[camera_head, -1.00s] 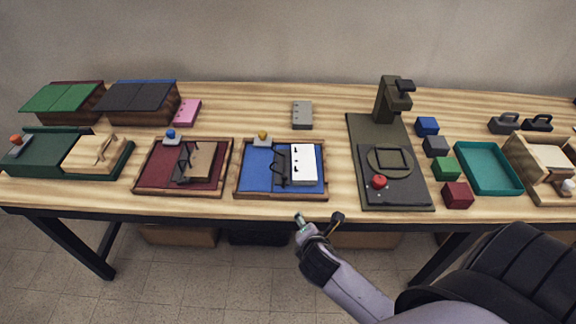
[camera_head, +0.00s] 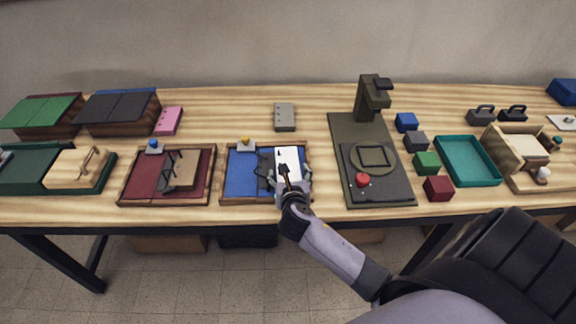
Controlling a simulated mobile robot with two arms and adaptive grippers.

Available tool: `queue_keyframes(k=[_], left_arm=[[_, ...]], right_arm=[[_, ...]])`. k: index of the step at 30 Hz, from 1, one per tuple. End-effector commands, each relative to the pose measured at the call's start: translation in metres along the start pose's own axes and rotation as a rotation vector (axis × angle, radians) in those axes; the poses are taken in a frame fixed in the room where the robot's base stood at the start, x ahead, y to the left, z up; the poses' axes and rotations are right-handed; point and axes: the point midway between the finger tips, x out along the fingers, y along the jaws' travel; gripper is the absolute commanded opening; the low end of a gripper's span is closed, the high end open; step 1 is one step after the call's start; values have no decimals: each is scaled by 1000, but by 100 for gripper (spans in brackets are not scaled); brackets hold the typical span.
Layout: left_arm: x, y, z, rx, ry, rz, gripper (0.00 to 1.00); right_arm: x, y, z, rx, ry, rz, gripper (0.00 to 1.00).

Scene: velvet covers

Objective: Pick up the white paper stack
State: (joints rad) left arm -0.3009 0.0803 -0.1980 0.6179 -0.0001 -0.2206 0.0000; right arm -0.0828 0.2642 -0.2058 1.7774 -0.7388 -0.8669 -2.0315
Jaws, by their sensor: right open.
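The white paper stack (camera_head: 287,154) lies on the right part of a blue-lined wooden tray (camera_head: 240,179). It has small black marks, and its lower part is hidden behind my gripper. My right gripper (camera_head: 288,178) is open at the near end of the stack, over the tray's front edge. I cannot tell whether its fingers touch the stack. A dark wire-like piece stands just left of the stack. My left gripper is not in view.
A red-lined tray (camera_head: 140,185) stands to the left. A dark press-like machine (camera_head: 342,135) with a red knob (camera_head: 362,180) stands to the right. A grey block (camera_head: 285,117) lies behind the tray. Colored cubes and a teal tray (camera_head: 470,176) are farther right.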

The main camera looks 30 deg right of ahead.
Motion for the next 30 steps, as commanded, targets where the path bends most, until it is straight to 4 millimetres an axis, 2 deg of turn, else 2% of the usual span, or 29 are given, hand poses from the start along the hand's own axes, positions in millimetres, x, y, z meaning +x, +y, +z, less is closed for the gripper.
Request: queue_keyframes(k=[3,13,21,30], left_arm=[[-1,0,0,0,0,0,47],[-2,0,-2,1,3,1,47],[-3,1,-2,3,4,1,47],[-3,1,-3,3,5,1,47]], right_arm=[[22,0,-1,0,2,-3,70],[48,-2,-1,1,3,-2,70],[84,-4,-3,1,2,-2,70],[90,-4,-3,1,2,0,70]])
